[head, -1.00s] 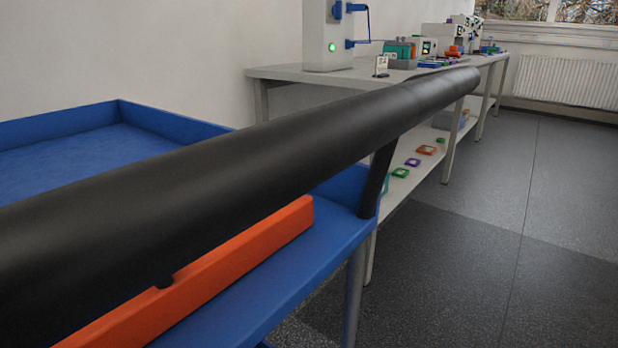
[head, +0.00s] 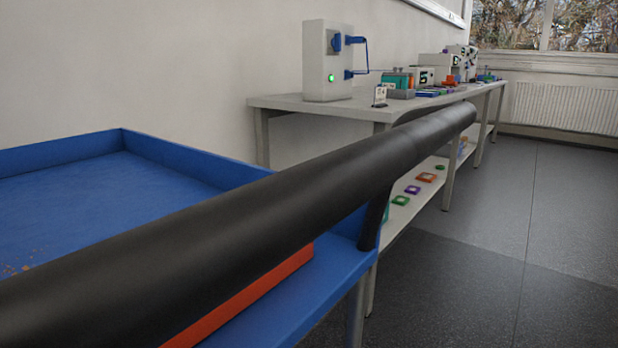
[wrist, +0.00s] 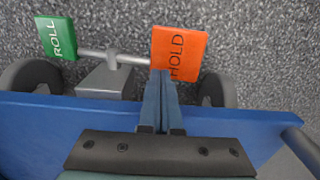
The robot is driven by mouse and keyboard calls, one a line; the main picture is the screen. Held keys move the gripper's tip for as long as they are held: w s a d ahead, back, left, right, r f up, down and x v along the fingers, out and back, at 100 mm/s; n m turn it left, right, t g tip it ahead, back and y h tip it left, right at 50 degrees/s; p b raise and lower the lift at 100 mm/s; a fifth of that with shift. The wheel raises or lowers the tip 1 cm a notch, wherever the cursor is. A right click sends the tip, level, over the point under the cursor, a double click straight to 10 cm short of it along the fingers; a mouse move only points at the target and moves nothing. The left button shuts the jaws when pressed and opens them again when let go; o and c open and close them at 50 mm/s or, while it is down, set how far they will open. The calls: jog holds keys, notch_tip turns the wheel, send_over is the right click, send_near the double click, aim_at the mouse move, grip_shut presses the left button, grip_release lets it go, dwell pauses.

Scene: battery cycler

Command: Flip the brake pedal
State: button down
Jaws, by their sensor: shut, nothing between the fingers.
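The brake pedal is a rocker with a grey crossbar (wrist: 113,56), seen from above in the wrist view. A green pad marked ROLL (wrist: 56,38) is at its left end and an orange pad marked HOLD (wrist: 180,50) at its right end. My gripper (wrist: 161,76) is shut and empty. Its fingertips overlap the lower left edge of the orange pad in the picture; I cannot tell whether they touch it. The pedal and my gripper are not visible in the head view.
The blue cart (head: 85,215) has a thick black handle (head: 250,225) across the head view. Its blue edge (wrist: 60,118) lies under my gripper, with dark wheels (wrist: 28,78) beside the pedal. A bench (head: 280,101) with machines stands along the wall. The floor (head: 480,280) at right is clear.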

jog(key=shift+f+b, duration=1.4)
jog(key=shift+f, duration=0.6)
dwell(1.2)
jog(key=shift+r, duration=0.1)
notch_tip(320, 180, up, 7)
jog(key=p, duration=0.7)
jog(key=shift+p, duration=0.35)
